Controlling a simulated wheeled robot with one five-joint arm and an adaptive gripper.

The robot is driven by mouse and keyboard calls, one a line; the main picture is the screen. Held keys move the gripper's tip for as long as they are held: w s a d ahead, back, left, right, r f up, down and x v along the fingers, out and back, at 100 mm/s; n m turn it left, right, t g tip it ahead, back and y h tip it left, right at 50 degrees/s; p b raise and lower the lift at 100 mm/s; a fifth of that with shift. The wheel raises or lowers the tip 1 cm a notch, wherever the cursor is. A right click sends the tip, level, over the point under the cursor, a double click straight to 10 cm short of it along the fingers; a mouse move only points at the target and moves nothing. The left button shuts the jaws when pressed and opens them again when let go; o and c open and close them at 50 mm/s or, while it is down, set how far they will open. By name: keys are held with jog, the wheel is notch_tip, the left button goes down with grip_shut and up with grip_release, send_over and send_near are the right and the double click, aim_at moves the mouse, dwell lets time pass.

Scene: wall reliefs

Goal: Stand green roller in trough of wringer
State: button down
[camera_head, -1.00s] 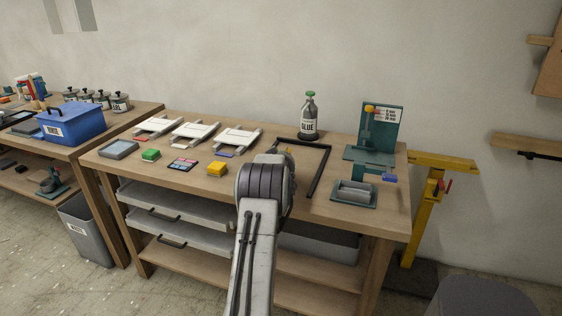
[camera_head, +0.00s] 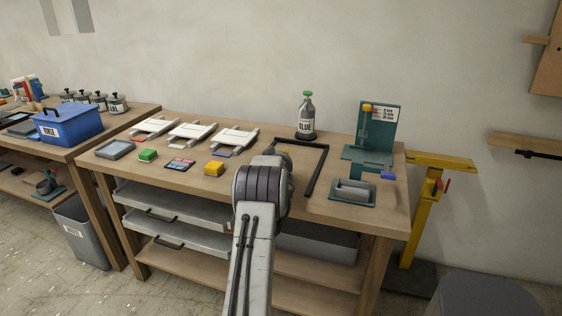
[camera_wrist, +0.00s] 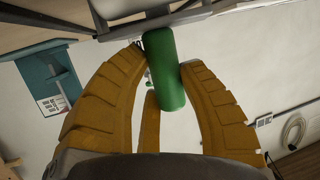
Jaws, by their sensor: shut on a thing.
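A green roller (camera_wrist: 168,85) sits between the yellow fingers of my gripper (camera_wrist: 163,58) in the wrist view. My gripper is shut on it; the roller's upper end comes close to a grey bar at the top of that view, and I cannot tell if they touch. A small grey trough on a teal base (camera_head: 353,190), which looks like the wringer, stands at the right front of the workbench. My arm's visible part is left of it.
A teal stand (camera_head: 370,155) and a glue bottle (camera_head: 307,118) stand at the back of the workbench (camera_head: 330,222). A black angled frame (camera_head: 316,172) lies near my arm. White frames, a yellow block (camera_head: 214,168) and a green block (camera_head: 148,155) are left. A yellow support (camera_head: 434,185) stands right.

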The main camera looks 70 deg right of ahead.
jog(key=c, duration=0.8)
grip_release()
jog(key=shift+a+f, duration=0.15)
jog(key=shift+f, duration=0.7)
jog(key=shift+c, duration=0.2)
jog(key=shift+r, duration=0.1)
jog(key=shift+r+p, duration=0.7)
jog(key=shift+p, duration=0.45)
jog(key=shift+s+a+b, duration=0.1)
jog(key=shift+a+b, duration=0.2)
jog(key=shift+b, duration=0.1)
jog(key=r+b+v, duration=0.1)
jog(key=v, duration=1)
jog(key=shift+b, duration=0.4)
